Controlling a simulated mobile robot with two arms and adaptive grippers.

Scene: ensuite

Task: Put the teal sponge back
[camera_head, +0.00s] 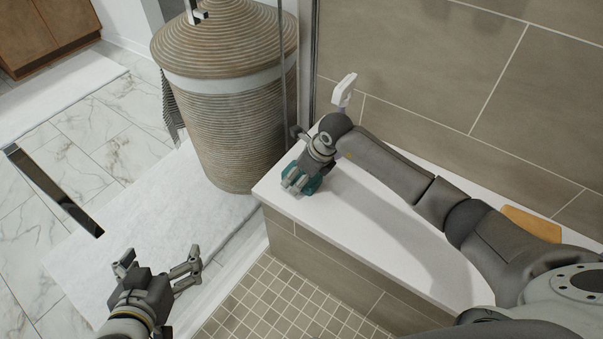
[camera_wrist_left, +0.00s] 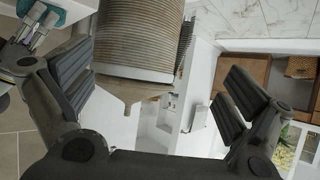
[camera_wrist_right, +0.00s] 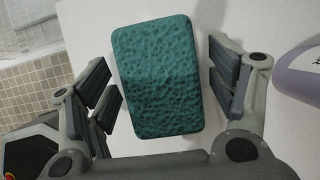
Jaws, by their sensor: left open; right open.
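The teal sponge (camera_wrist_right: 157,75) lies flat on the white bench top, between the spread fingers of my right gripper (camera_wrist_right: 160,95) in the right wrist view. Narrow gaps show on both sides, so the fingers look apart from it. In the head view the sponge (camera_head: 314,184) is mostly hidden under my right gripper (camera_head: 296,182) near the bench's left end. My left gripper (camera_head: 160,268) is open and empty, above the floor by the white mat. In the left wrist view the left gripper's fingers (camera_wrist_left: 155,90) are wide apart with nothing between them.
The white bench (camera_head: 350,215) runs along the tiled wall. A tall woven basket (camera_head: 228,120) stands left of the bench.

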